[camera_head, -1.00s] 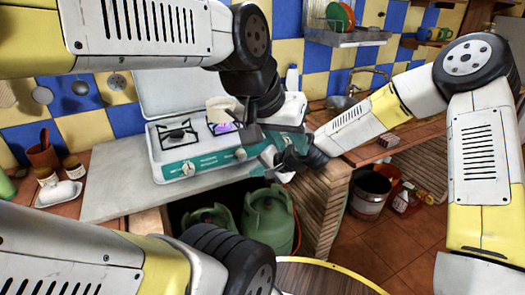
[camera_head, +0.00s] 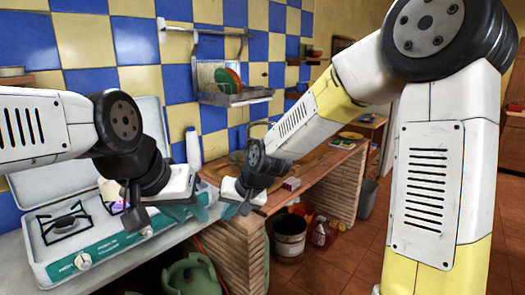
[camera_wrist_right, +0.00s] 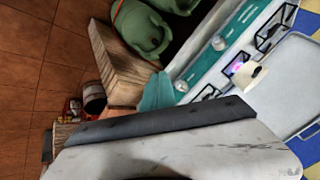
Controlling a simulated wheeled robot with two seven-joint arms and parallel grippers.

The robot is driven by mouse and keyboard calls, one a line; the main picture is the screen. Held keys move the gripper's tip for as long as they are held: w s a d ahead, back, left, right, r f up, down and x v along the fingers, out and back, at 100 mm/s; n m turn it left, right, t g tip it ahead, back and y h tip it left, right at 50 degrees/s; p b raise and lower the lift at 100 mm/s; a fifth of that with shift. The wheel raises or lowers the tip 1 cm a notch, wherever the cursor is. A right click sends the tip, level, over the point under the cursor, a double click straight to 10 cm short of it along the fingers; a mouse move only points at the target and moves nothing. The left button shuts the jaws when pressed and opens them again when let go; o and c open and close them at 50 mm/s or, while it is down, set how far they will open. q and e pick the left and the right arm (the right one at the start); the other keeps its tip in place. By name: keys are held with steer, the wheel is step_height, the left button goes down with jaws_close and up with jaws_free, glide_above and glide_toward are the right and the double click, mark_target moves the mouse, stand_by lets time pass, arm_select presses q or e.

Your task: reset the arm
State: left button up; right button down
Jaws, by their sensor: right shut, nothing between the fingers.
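My left gripper (camera_head: 168,208) hangs in front of the stove in the head view. Its fingers partly overlap each other and the stove behind, so their opening is unclear. My right gripper (camera_head: 236,198) is to its right, before the wooden counter, shut and empty. In the right wrist view, my gripper's grey body fills the bottom and a teal tip (camera_wrist_right: 158,92) shows above it. Neither gripper visibly holds anything.
The white and teal gas stove (camera_head: 95,255) stands at left, with a pale pot (camera_wrist_right: 255,77) on it. Green gas cylinders (camera_head: 190,275) sit below. A wooden counter (camera_head: 325,165) runs right. A bucket (camera_head: 290,237) and bottles (camera_head: 322,232) stand on the tiled floor.

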steer(key=s+d+r+h, duration=0.1)
steer(key=s+d+r, duration=0.3)
steer(key=s+d, duration=0.2)
steer(key=s+d+r+t+h, duration=0.1)
steer(key=s+d+r, duration=0.3)
steer(key=d, duration=0.6)
steer(key=s+d+r+m+h, duration=0.1)
steer(key=s+d+r, duration=0.3)
steer(key=s+d, duration=0.3)
steer(key=shift+s+d+t, duration=0.3)
steer(key=shift+d+t, duration=0.1)
steer(key=shift+d, duration=0.1)
steer(key=shift+a+r, duration=0.1)
steer(key=shift+a, duration=0.05)
